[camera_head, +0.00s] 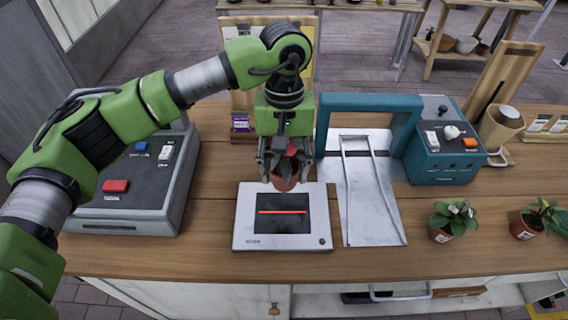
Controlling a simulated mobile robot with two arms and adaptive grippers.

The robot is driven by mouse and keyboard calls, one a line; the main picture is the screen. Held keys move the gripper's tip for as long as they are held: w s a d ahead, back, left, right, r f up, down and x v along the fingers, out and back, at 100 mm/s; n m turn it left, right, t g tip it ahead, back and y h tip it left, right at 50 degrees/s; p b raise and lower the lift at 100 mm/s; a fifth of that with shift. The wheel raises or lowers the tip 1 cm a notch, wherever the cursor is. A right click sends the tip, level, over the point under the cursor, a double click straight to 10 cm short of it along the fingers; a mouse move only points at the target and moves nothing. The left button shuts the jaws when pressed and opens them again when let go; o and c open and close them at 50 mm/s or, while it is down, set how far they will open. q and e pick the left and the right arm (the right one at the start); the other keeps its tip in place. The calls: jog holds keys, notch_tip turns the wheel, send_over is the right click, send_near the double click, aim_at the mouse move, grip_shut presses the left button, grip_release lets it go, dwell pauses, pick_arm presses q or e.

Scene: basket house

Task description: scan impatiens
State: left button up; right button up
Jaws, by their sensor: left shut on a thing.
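My left gripper (285,165) is shut on a potted plant with a terracotta pot (286,182), dark leaves and a bit of red. It holds the pot upright at the back edge of the flat white scanner (243,222). The scanner's dark window shows a red line. From this view I cannot tell whether the pot touches the scanner or hangs just above it. The gripper fingers hide part of the plant. My right gripper is not in view.
A teal arch machine (368,103) with a metal ramp (372,205) stands right of the scanner. A grey console (125,208) with buttons is at left. The wooden counter (400,265) is clear in front.

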pick_arm(q)
jog(key=shift+a+f, duration=0.2)
jog(key=shift+f, duration=0.2)
notch_tip(320, 180, down, 4)
jog(key=shift+r+b, duration=0.15)
jog(key=shift+b, duration=0.35)
notch_tip(320, 180, down, 4)
jog(key=shift+w+a+f+b, duration=0.1)
jog(key=shift+b, duration=0.25)
jog(key=shift+f, duration=0.35)
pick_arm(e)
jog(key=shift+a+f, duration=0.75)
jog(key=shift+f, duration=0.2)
pick_arm(q)
jog(key=shift+r+p, duration=1.05)
jog(key=shift+r, duration=4)
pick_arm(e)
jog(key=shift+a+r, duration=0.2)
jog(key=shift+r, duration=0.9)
